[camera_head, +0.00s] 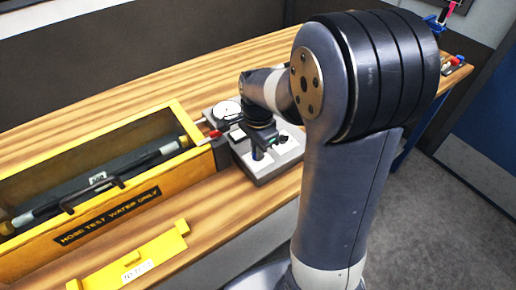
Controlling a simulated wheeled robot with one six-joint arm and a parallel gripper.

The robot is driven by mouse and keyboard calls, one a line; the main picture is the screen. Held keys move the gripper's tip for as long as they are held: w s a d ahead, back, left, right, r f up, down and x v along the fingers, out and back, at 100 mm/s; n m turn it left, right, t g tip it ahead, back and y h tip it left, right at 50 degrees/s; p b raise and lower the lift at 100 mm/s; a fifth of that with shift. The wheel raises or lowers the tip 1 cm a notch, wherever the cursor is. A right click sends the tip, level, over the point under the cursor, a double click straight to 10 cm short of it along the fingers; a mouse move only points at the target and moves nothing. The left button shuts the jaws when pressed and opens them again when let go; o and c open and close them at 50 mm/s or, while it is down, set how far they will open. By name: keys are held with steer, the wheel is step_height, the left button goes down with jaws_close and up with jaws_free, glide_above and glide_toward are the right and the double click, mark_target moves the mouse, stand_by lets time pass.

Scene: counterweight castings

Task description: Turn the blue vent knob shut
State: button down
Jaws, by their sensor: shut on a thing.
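My gripper (258,146) points down over a grey test unit (268,172) on the wooden bench. A small patch of blue, the blue vent knob (257,154), shows right at my fingertips. My gripper is shut on it. My gripper and wrist hide most of the knob, so I cannot tell its turn angle. A round white dial gauge (227,110) sits at the unit's back left. A red handle or fitting (207,134) lies at the unit's left side.
A yellow plate (135,262) lies in front. Small items (453,66) sit at the bench's far right end. Bare wood lies behind the unit.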

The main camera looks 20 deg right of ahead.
stand_by(0.5)
steer(key=c, duration=1.5)
jaws_free()
step_height(320, 180, up, 11)
steer(key=shift+f, duration=0.15)
step_height(320, 180, down, 11)
